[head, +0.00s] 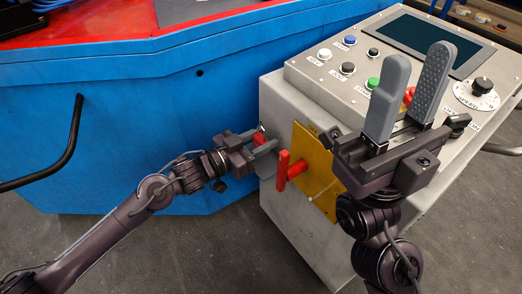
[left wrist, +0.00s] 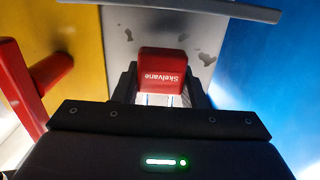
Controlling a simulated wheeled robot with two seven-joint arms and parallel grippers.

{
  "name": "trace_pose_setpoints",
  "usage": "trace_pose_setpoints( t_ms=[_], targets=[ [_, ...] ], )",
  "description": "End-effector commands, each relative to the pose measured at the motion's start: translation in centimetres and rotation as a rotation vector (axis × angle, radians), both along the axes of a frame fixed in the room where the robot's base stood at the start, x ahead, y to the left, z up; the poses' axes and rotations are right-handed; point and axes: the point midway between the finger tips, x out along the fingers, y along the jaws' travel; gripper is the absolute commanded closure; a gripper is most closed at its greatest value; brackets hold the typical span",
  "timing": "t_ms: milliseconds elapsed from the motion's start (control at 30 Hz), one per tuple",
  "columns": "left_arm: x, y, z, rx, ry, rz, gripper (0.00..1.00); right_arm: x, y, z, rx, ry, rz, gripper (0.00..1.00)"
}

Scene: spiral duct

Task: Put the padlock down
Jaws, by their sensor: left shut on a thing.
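The padlock (left wrist: 161,70) has a red body with the word "Skelvane", upside down in the left wrist view. It sits between the fingers of my left gripper (left wrist: 160,88), which is shut on it. In the head view my left gripper (head: 272,142) is at the left side of the grey control cabinet (head: 285,235), left of the yellow plate, and the padlock is mostly hidden there.
A red handle (head: 283,171) sticks out from the yellow plate (head: 318,170), close to my left gripper. A blue machine (head: 150,120) with a black handle (head: 70,145) stands to the left. The panel has several buttons, a dial (head: 481,86) and a dark screen (head: 433,40).

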Motion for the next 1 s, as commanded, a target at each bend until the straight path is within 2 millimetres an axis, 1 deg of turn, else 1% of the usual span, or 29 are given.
trace_pose_setpoints(
  t_ms=[33,133,200,300,533,567,700,1000],
  targets=[
    [0.0,0.0,-1.5,0.000,0.001,-0.001,0.86,0.0,0.0,-0.7,0.000,-0.005,-0.001,0.64],
    [0.0,0.0,-3.0,0.000,0.000,0.001,0.86,-0.1,0.0,-0.9,-0.002,-0.016,0.000,0.64],
    [0.0,0.0,-3.2,-0.001,-0.002,0.000,0.86,-0.1,0.1,-0.7,-0.002,-0.023,-0.001,0.64],
    [0.0,0.0,-3.1,-0.001,-0.002,0.000,0.86,-0.1,0.1,-0.5,-0.003,-0.024,-0.001,0.64],
    [0.0,0.0,-3.4,-0.001,-0.001,0.000,0.86,-0.1,0.0,-0.6,-0.003,-0.022,-0.001,0.64],
    [0.0,0.0,-3.4,-0.001,-0.001,0.000,0.60,-0.1,0.0,-0.6,-0.003,-0.022,-0.001,0.64],
    [0.0,0.0,-3.4,0.000,0.000,0.000,0.41,-0.1,0.0,-0.6,-0.002,-0.022,-0.001,0.64],
    [0.0,0.0,-3.2,0.000,-0.001,0.000,0.40,-0.1,0.0,-0.6,0.000,-0.020,-0.002,0.64]
  ],
)
